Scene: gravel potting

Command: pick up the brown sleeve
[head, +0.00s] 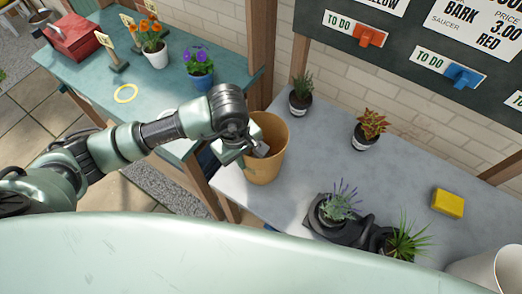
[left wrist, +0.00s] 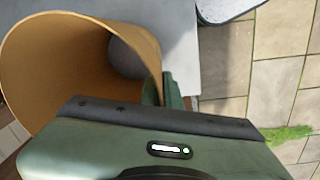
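The brown sleeve (head: 272,168), a tan, wide-mouthed tapered tube, stands upright at the left end of the grey table. My left gripper (head: 246,148) is at its left rim, with one finger reaching inside the mouth and the other part outside. In the left wrist view the sleeve (left wrist: 60,65) fills the upper left, and green finger parts (left wrist: 163,92) show on both sides of its wall. I cannot tell whether the fingers press on the wall. A grey round patch shows deep inside the sleeve.
A teal table (head: 95,75) with flowers stands left.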

